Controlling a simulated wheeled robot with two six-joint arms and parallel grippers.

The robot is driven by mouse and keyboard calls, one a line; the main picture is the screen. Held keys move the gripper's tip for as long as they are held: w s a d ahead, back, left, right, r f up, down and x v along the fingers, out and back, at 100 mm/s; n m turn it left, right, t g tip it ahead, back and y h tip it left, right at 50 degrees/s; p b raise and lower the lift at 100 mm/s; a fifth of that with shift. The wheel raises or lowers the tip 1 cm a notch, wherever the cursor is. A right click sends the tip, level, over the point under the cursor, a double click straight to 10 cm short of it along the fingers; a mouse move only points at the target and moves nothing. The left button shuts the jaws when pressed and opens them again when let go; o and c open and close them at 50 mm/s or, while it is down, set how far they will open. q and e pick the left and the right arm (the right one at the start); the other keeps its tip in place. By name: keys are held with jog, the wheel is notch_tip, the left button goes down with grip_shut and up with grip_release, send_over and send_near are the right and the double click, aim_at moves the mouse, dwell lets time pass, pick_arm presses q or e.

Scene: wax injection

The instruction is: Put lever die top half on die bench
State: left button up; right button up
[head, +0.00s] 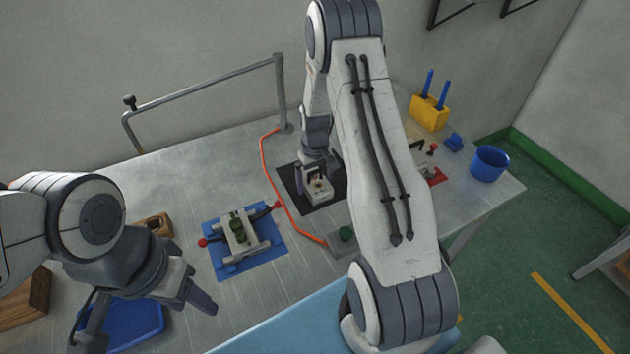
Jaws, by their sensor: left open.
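A metal die fixture with red-tipped levers and green cylinders (240,234) sits on a blue mat (222,270) left of centre. A small light metal block with a dark opening (319,191) is over a black mat (326,213). My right gripper (316,182) is right at this block, pointing down; its fingers are too small and hidden to tell whether they grip it. My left gripper (148,318) is open and empty at the lower left, apart from the fixture. I cannot tell which piece is the lever die top half.
An orange cord (273,180) runs between the mats. A blue tray (135,325) lies under my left gripper. A blue cup (489,163) and a yellow holder (428,112) stand at the right. A red mat (433,175) is partly behind my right arm.

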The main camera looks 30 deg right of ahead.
jog(key=shift+r, duration=0.45)
notch_tip(320, 180, up, 11)
jog(key=shift+r+b, duration=0.1)
jog(key=shift+b, duration=0.95)
jog(key=shift+a+r, duration=0.3)
jog(key=shift+a, duration=0.05)
jog(key=s+a+r+n, duration=0.25)
jog(key=s+a, duration=0.25)
jog(key=a, duration=0.4)
jog(key=s+a+r+n, duration=0.2)
jog(key=s+a+r, duration=0.25)
jog(key=a, duration=0.55)
jog(key=s+a+n+y, duration=0.1)
jog(key=s+a+n, duration=0.2)
jog(key=s, duration=1.4)
jog(key=a+r, duration=0.1)
jog(key=a, duration=0.2)
jog(key=shift+s+a, duration=0.2)
jog(key=shift+s, duration=0.2)
